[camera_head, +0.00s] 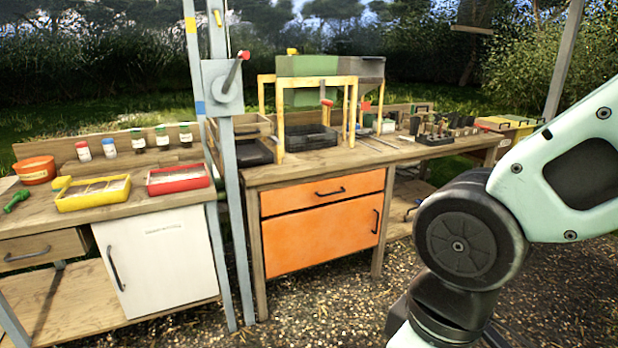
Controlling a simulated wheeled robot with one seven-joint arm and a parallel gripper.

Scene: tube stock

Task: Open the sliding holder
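I cannot tell for certain which thing is the sliding holder. An orange cabinet (322,240) at the middle has a closed orange drawer (322,194) with a dark handle, and a closed door below it. A yellow-legged stand (279,118) on the bench above carries a grey and green box (307,66), with a dark tray (310,137) underneath. A grey block with a red-knobbed lever (222,90) is fixed to the upright post at left. My arm shows at the right, but my gripper is out of view.
The left bench (150,205) holds a yellow tray (95,193), a red tray (178,179), an orange bowl (35,172) and several small jars. A white cabinet door (160,260) is shut below. Dark racks (445,128) stand at the right bench end. Gravel ground in front is clear.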

